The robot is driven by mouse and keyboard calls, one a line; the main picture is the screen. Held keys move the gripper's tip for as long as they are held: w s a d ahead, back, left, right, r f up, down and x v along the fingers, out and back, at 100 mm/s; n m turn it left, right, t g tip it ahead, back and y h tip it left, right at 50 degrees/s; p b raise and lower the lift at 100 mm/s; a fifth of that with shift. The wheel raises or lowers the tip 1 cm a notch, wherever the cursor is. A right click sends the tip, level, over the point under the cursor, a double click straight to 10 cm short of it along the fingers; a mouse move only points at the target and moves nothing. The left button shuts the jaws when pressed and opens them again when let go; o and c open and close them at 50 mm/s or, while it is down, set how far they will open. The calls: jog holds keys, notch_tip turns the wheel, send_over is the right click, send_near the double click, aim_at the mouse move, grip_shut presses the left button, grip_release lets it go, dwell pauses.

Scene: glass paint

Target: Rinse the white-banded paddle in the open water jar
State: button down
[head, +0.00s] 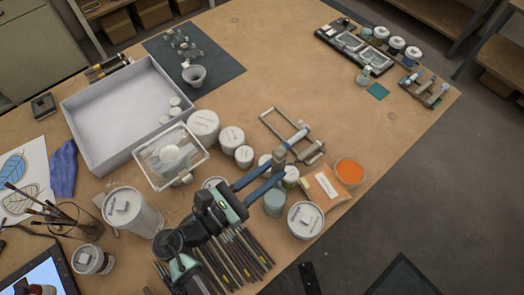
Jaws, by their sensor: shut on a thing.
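My gripper (278,170) reaches in from the bottom, with two long blue fingers pointing up and right. Its tips are shut on a small grey upright handle (280,156), which appears to be the paddle. No white band can be made out at this size, and the paddle's lower part is hidden. Small jars stand close around the fingertips, including a pale greenish one (291,178) just right of them and a teal-grey one (274,203) below them. I cannot tell which is the open water jar, nor whether the paddle is inside one.
An orange-filled bowl (349,172) and an orange packet (325,187) sit right. White lidded tubs (203,125) stand left, near a large grey tray (95,103). The table's upper middle is clear.

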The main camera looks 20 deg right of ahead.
notch_tip(320, 180, down, 9)
jog(key=b, duration=0.8)
jog(key=shift+s+f, duration=0.2)
jog(key=shift+s, duration=0.1)
jog(key=shift+w, duration=0.15)
dwell(0.4)
